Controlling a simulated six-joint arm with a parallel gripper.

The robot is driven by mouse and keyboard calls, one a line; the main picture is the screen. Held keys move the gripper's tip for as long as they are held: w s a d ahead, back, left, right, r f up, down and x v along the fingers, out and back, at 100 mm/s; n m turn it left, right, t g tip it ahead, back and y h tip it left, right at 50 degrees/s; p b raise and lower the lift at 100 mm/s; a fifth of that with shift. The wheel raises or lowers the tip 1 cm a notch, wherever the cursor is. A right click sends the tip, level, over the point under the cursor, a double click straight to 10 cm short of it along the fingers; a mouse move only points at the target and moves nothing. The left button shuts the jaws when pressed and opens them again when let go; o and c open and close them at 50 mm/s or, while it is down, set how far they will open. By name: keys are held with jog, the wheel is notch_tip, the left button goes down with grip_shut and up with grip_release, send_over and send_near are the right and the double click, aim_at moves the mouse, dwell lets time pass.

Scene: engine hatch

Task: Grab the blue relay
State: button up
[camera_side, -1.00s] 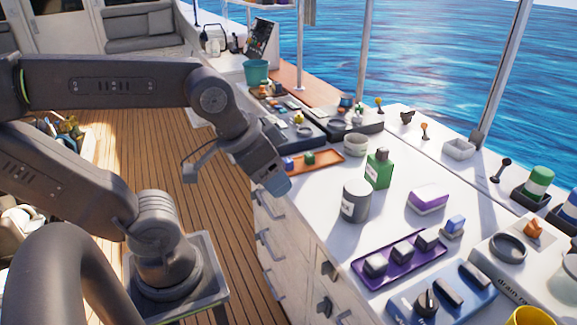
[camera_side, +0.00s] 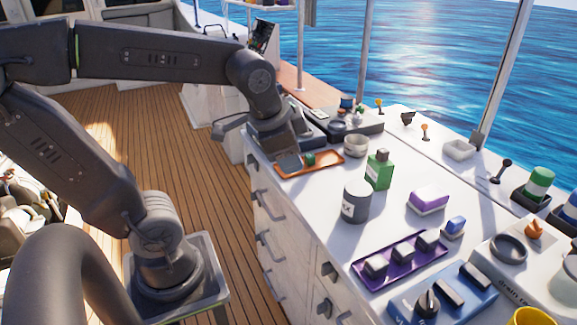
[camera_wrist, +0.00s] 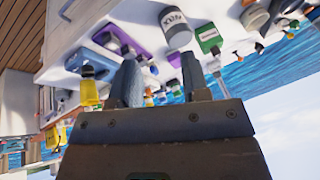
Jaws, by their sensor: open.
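My gripper (camera_side: 289,161) is over the left part of the orange tray (camera_side: 325,168) in the side view. A small green block (camera_side: 310,158) stands on that tray, just right of the gripper. The small blue block on the tray's left side is hidden behind the gripper now. Another blue block with a pale base (camera_side: 455,225) stands on the white counter near the purple tray; I cannot tell whether it is a relay. In the wrist view, my gripper (camera_wrist: 160,70) has its two fingers apart, and I see nothing held between them.
A grey labelled canister (camera_side: 356,201), green bottle (camera_side: 379,170) and pale round bowl (camera_side: 356,146) stand right of the orange tray. The purple tray (camera_side: 374,284) with grey blocks lies nearer. Dark equipment (camera_side: 362,122) stands behind. Open counter lies between the canister and purple block (camera_side: 428,200).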

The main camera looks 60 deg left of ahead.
jog(key=w+a+f+m+g+y, duration=0.1)
jog(key=w+a+f+m+g, duration=0.15)
jog(key=w+a+m, duration=0.45)
jog(key=w+a+f+m+g+y, duration=0.1)
jog(key=w+a+f+m+y, duration=0.2)
jog(key=a, duration=0.6)
jog(key=w+a+f+m, duration=0.1)
jog(key=a+f, duration=0.2)
jog(key=w+a+f+m, duration=0.1)
jog(key=a+f, duration=0.2)
jog(key=f, duration=0.1)
jog(key=w+a+f+m+g+h, duration=0.1)
jog(key=a+f+m, duration=0.1)
jog(key=a+f, duration=0.1)
jog(key=shift+f, duration=0.5)
jog(key=shift+a+x, duration=0.2)
jog(key=shift+x, duration=1.2)
jog(key=shift+a+x, duration=0.15)
jog(key=shift+x, duration=1.25)
jog(key=shift+r, duration=0.15)
jog(key=shift+c, duration=0.4)
jog(key=c, duration=0.6)
